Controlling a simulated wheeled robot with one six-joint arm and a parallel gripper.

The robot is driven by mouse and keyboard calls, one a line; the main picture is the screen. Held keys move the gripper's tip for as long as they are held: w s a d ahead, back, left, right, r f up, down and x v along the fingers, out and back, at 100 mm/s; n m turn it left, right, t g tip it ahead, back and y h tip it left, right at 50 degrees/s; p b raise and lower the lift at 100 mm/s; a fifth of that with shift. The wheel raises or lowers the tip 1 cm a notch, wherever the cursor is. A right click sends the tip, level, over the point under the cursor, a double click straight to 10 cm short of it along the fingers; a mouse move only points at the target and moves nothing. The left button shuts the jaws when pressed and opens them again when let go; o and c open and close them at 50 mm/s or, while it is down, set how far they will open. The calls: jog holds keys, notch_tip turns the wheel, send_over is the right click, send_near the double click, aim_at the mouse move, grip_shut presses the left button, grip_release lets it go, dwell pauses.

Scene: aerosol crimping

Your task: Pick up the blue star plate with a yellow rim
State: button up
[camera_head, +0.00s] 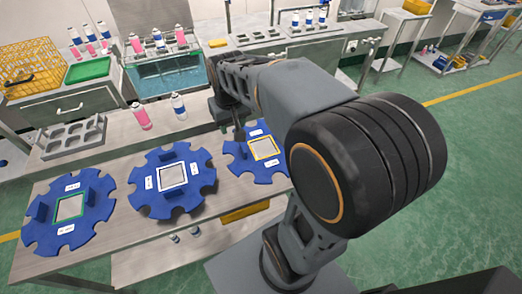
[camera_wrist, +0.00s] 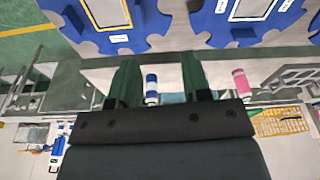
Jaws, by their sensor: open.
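The blue star plate with a yellow rim (camera_head: 238,165) lies flat on the metal table, the rightmost of three blue star plates. My arm hides part of its right side in the head view. In the wrist view the yellow-rimmed plate (camera_wrist: 150,22) shows at the top left, cut by the frame edge. My gripper (camera_wrist: 159,78) is open, its two green-dark fingers apart with nothing held between them. It is apart from the plate, at the plate's far side in the head view.
A white-rimmed plate (camera_head: 190,196) lies in the middle and a green-rimmed plate (camera_head: 85,235) at the left. A pink can (camera_head: 140,117) and a white-blue can (camera_head: 178,107) stand behind them. A grey holder (camera_head: 70,138), yellow basket (camera_head: 30,68) and water tank (camera_head: 165,75) are farther back.

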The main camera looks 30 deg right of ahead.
jog(key=w+d+f+m+g+b, duration=0.1)
jog(key=w+d+f+g+b, duration=0.1)
jog(key=w+d+f, duration=0.45)
send_over(243, 146)
notch_tip(243, 146, down, 8)
jog(key=shift+a+f, duration=0.1)
jog(key=shift+f, duration=0.05)
jog(key=shift+s+f, duration=0.1)
jog(key=shift+f, duration=3.2)
jog(key=shift+c, duration=0.2)
grip_shut()
jog(key=shift+r, duration=0.1)
